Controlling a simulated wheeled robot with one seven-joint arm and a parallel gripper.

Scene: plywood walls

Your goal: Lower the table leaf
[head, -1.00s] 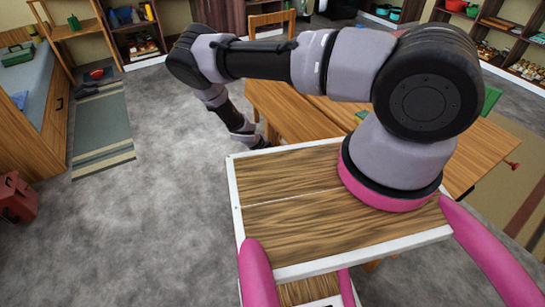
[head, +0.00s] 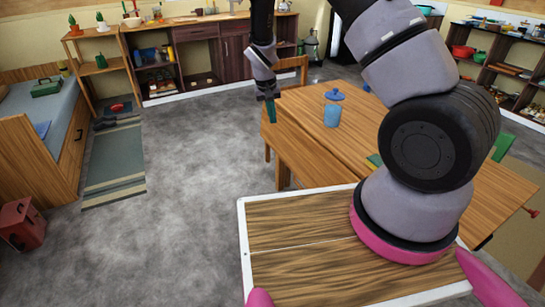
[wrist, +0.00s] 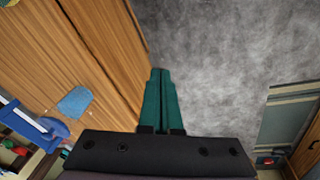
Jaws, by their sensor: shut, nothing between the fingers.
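The wooden table (head: 395,140) stands right of centre in the head view. Its leaf (head: 300,148) is the strip along the left side, past a long seam; it also shows in the wrist view (wrist: 100,40). I cannot tell its exact tilt. My gripper (head: 271,112) points down just off the leaf's outer edge, near the far end. In the wrist view its teal fingers (wrist: 161,100) are shut together and empty, over the grey floor beside the leaf's edge. I see no clear contact with the leaf. Any support under the leaf is hidden.
A blue lidded jar (head: 332,114) stands on the table. A wooden chair (head: 292,70) is behind it. Open grey floor (head: 190,170) lies left of the table. A striped rug (head: 115,160), a bed-like bench (head: 45,150) and a red box (head: 22,225) are farther left.

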